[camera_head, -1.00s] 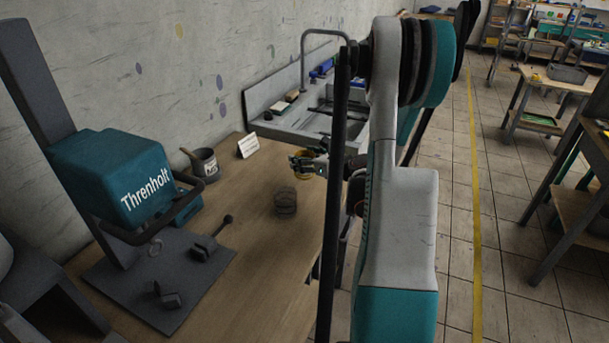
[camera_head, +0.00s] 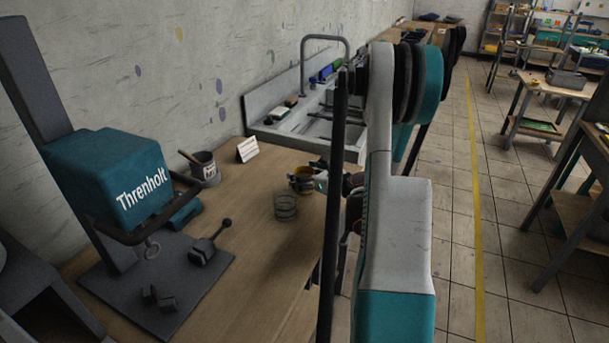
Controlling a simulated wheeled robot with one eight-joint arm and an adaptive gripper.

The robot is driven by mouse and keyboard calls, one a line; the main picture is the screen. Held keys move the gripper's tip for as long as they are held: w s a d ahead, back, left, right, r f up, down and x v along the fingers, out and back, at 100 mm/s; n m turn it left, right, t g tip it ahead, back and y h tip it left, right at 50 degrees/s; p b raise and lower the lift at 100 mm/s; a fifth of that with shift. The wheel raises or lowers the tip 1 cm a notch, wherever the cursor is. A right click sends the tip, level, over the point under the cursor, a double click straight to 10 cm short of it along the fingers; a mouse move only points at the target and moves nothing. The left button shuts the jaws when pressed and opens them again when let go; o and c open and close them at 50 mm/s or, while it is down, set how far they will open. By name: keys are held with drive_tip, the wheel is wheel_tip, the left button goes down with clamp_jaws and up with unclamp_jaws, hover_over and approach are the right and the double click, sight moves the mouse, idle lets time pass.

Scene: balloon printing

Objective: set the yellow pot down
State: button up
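The small yellow pot (camera_head: 302,184) is at the right part of the wooden bench, beside the bench edge. It looks upright, with a dark opening on top. My gripper (camera_head: 316,178) reaches in from the right and its fingers meet the pot's right side, so it looks shut on the pot. My arm hides part of the gripper. The pot's base is very close to the bench top; I cannot tell whether it touches.
A ribbed, see-through round thing (camera_head: 286,207) stands just left of and nearer than the pot. A grey cup with a stick (camera_head: 204,168) and a white card (camera_head: 247,150) stand farther left. A teal press (camera_head: 120,185) is at left. A sink (camera_head: 305,128) lies behind.

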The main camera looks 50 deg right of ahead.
drive_tip(key=shift+r, duration=0.1)
drive_tip(key=shift+s+r, duration=0.1)
drive_tip(key=shift+r, duration=0.05)
drive_tip(key=p+v, duration=0.2)
drive_tip(key=v, duration=0.9)
drive_tip(key=shift+s, duration=0.35)
drive_tip(key=shift+r, duration=0.1)
